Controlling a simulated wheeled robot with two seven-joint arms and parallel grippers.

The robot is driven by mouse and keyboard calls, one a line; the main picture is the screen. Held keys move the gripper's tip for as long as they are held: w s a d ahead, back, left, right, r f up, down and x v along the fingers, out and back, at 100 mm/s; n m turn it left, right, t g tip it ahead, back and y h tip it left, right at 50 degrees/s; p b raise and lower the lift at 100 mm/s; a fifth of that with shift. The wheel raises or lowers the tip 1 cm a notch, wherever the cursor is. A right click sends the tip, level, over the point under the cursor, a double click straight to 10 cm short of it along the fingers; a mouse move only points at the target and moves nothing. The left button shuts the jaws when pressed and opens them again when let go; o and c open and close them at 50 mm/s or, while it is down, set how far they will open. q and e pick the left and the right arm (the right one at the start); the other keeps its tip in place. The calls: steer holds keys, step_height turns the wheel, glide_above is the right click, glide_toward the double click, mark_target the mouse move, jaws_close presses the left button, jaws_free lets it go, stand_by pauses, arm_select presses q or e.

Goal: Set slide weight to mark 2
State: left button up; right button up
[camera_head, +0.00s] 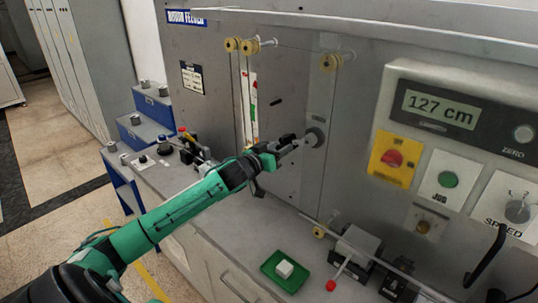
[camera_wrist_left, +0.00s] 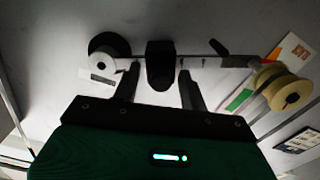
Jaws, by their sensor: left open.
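The slide weight is a black block (camera_wrist_left: 160,62) on a thin pale bar (camera_wrist_left: 235,62) in the left wrist view. The bar runs from a round dark pivot with a white hub (camera_wrist_left: 103,58) to a yellow roller (camera_wrist_left: 285,92). Small dark ticks show on the bar to the right of the block; no numbers are legible. My left gripper (camera_wrist_left: 159,76) is open, its fingers on either side of the block's lower part; contact cannot be told. In the head view my left gripper (camera_head: 268,157) is at the bar, left of the pivot disc (camera_head: 316,137), partly hiding the weight.
The machine panel carries a 127 cm display (camera_head: 439,109), a red knob on a yellow plate (camera_head: 393,158) and a green button (camera_head: 448,179). Yellow rollers (camera_head: 331,62) hold a thin line. A green tray (camera_head: 286,270) and a red-knobbed lever (camera_head: 332,284) are on the bench below.

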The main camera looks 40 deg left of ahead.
arm_select(q)
steer(key=s+a+b, duration=0.1)
steer(key=s+b, duration=0.3)
steer(key=s, duration=0.9)
steer(key=shift+s, duration=0.25)
stand_by(0.4)
